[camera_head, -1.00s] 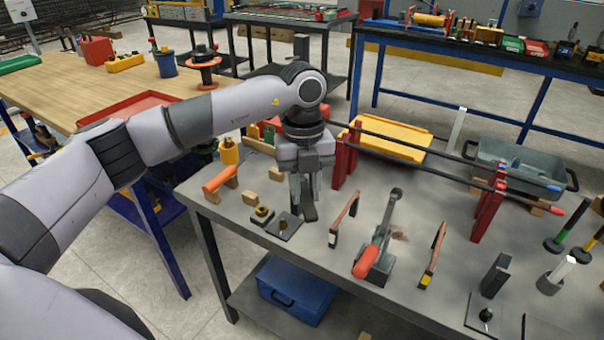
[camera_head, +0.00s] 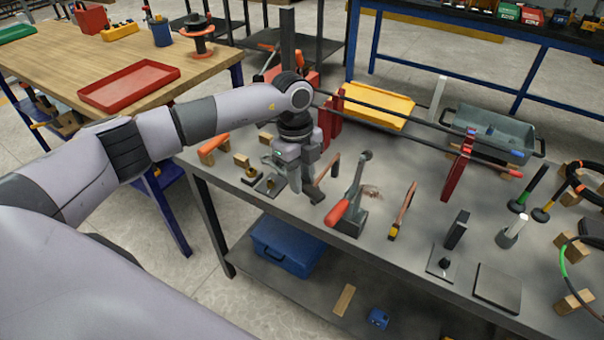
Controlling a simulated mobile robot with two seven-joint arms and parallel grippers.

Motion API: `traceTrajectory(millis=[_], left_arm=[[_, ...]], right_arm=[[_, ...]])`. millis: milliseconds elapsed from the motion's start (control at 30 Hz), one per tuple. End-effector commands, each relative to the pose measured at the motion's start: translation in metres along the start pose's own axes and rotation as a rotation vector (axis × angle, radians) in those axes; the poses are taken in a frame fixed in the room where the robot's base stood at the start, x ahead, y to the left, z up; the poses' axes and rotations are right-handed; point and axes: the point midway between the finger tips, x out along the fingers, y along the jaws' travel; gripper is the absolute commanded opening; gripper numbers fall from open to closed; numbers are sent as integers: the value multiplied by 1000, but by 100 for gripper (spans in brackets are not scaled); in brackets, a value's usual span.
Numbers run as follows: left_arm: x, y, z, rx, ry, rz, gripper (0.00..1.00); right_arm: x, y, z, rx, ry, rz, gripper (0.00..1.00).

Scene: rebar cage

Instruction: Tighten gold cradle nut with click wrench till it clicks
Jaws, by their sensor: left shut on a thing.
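I cannot tell which is the cradle nut. My left gripper (camera_head: 296,186) points down just right of the nearer plate, low over the grey bench. An orange handle (camera_head: 213,144) rests on wooden blocks to the left. My right gripper is not in view.
A grey lever tool (camera_head: 350,205) with an orange handle stands right of the gripper. Long dark bars run in red stands (camera_head: 459,168) behind. A yellow tray (camera_head: 378,106) and grey bin (camera_head: 495,130) are at the back. The grey bench front edge is near.

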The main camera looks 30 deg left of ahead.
Motion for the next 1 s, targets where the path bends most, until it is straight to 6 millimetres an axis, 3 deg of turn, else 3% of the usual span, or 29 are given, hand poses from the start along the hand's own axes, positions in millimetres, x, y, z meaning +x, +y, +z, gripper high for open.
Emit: traceTrajectory(millis=[267,867,1000], left_arm=[[5,0,0,1,0,-1,0],[63,0,7,2,0,0,0],[57,-1,6,2,0,-2,0]], right_arm=[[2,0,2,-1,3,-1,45],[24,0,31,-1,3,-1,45],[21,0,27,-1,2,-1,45]])
